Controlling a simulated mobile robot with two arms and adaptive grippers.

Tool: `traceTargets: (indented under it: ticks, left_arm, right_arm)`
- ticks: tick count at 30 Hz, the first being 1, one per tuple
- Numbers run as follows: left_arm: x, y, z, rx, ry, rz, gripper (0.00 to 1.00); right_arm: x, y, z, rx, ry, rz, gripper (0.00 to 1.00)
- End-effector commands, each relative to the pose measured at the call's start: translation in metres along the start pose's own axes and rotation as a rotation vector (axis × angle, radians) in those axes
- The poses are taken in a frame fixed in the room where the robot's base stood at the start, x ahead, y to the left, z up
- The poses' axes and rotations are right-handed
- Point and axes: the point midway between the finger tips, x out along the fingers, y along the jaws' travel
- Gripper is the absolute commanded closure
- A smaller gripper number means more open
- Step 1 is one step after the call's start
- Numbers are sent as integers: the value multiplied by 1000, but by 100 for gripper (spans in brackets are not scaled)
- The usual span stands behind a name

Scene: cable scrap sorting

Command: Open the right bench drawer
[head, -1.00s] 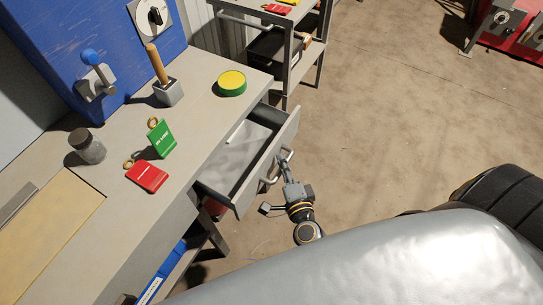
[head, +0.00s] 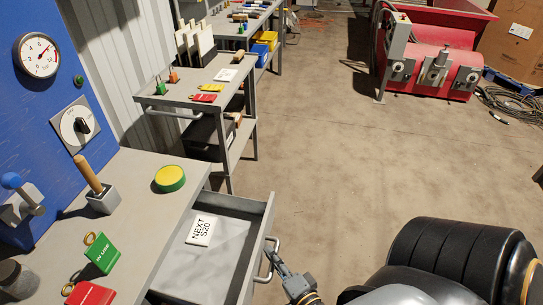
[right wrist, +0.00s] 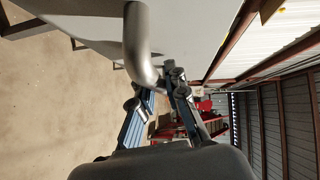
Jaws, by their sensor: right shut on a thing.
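The right bench drawer (head: 256,248) stands well out from the bench, open at the top, with a white card (head: 201,230) reading "NEXT S20" lying inside. Its curved metal handle (head: 268,262) is on the front face, and it also shows close up in the right wrist view (right wrist: 138,42). My right gripper (head: 279,265) is at the handle from the front. In the right wrist view its two fingers (right wrist: 160,84) are shut on the handle bar. My left gripper is not in view.
A grey cart (head: 195,92) stands behind the drawer. The floor (head: 330,150) to the right is clear.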

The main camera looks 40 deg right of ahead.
Motion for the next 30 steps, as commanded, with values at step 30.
traceTargets:
  ticks: [30]
  left_arm:
    - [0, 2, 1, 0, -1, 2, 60]
  right_arm:
    - [-101, 1, 0, 0, -1, 6, 76]
